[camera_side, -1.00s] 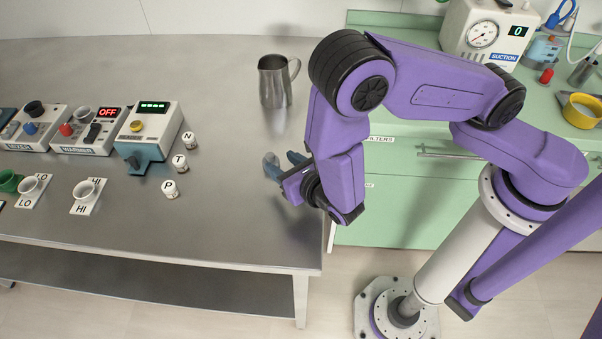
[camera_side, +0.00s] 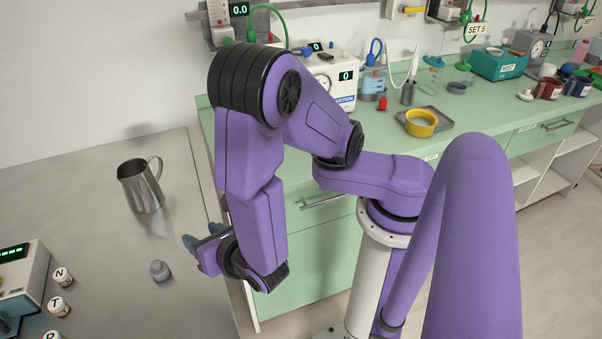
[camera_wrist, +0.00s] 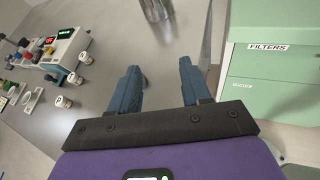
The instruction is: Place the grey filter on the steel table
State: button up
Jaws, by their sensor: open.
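A small grey capped piece (camera_side: 160,271), which looks like the grey filter, stands on the steel table (camera_side: 105,220) in the side view, below the metal jug.
A steel jug (camera_side: 142,187) stands behind the grey piece. White pots marked N (camera_side: 62,277) and T (camera_side: 58,306) stand left, by a device with a green display (camera_side: 18,280). The green counter (camera_side: 465,122) with a yellow-rimmed bowl (camera_side: 421,123) is at right.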

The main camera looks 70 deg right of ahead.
jog(key=s+d+r+m+g+h, duration=0.1)
jog(key=s+d+r+m+g, duration=0.25)
jog(key=d+m, duration=0.25)
jog(key=s+d+r+m+g+h, duration=0.1)
jog(key=s+d+r+m+g, duration=0.1)
jog(key=d+r+m+g, duration=0.25)
jog(key=s+d+r+m+g+y, duration=0.1)
jog(key=s+m+g+y, duration=0.1)
jog(key=s, duration=0.3)
jog(key=s+d+r+m+g+y, duration=0.2)
jog(key=s+m+y, duration=0.2)
jog(key=s+m, duration=0.1)
jog(key=shift+d+y, duration=0.2)
jog(key=shift+y, duration=0.2)
